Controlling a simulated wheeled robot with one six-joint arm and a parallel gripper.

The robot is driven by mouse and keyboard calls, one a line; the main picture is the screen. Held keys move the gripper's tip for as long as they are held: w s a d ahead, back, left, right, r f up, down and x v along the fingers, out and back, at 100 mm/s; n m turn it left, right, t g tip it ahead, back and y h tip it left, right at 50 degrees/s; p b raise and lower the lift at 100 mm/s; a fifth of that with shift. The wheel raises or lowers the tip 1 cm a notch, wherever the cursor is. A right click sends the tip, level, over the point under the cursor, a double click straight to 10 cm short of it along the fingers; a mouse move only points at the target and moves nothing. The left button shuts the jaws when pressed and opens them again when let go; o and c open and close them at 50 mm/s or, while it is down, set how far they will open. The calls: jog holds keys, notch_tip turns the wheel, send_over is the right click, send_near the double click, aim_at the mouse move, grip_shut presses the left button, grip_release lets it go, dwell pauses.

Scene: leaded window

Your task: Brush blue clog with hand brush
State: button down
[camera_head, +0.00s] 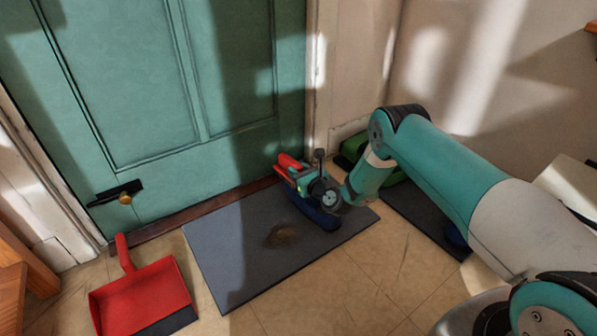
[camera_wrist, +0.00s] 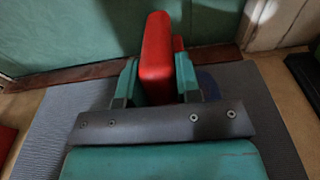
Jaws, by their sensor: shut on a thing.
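The red hand brush (camera_wrist: 156,60) is between the teal fingers of my gripper (camera_wrist: 157,82) in the wrist view, and the gripper is shut on it. In the head view my gripper (camera_head: 305,182) is over the right end of the grey mat, with part of the red brush (camera_head: 287,163) showing beyond it. A dark blue clog (camera_head: 320,217) lies on the mat below and in front of the gripper, partly covered by it. A bit of blue (camera_wrist: 208,84) shows beside the right finger. The bristles are hidden, so I cannot tell whether they touch the clog.
The grey mat (camera_head: 235,250) has a brown dirt patch (camera_head: 281,236). A red dustpan (camera_head: 142,296) lies left of it. The teal door (camera_head: 140,80) stands behind. A dark tray (camera_head: 415,215) at right has a blue item (camera_head: 455,235), mostly hidden by my arm, and a green item (camera_head: 353,147) near the wall.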

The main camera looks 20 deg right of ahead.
aim_at(297, 164)
jog(key=shift+s+f+b, duration=0.1)
jog(key=shift+f+b, duration=0.45)
jog(key=shift+f, duration=0.25)
jog(key=shift+d, duration=0.15)
